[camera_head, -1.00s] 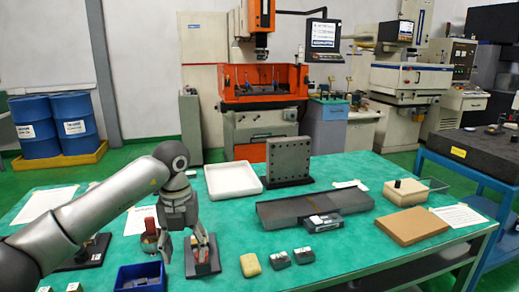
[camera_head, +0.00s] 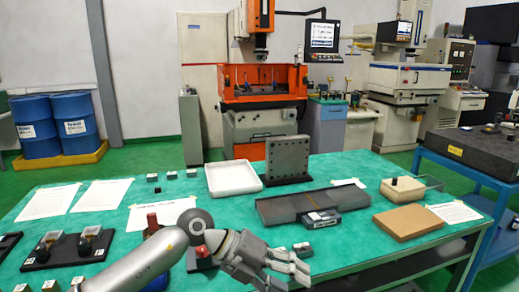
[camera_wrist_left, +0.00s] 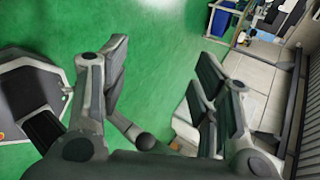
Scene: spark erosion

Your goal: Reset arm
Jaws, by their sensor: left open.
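My left arm comes in from the lower left. Its gripper (camera_head: 290,270) is held low at the front of the green table, with its fingers pointing right. The fingers are spread and nothing is between them. In the left wrist view the open gripper (camera_wrist_left: 160,85) has only green floor between its fingers. My arm hides part of the table front, including most of a dark holder with a red piece (camera_head: 202,251). My right gripper is not in view.
The green table (camera_head: 360,258) carries a white tray (camera_head: 234,178), an upright drilled plate (camera_head: 287,160), a long grey plate (camera_head: 290,206), a brown box (camera_head: 410,224) and a small grey block (camera_head: 302,249). Black stands (camera_head: 68,250) are at left.

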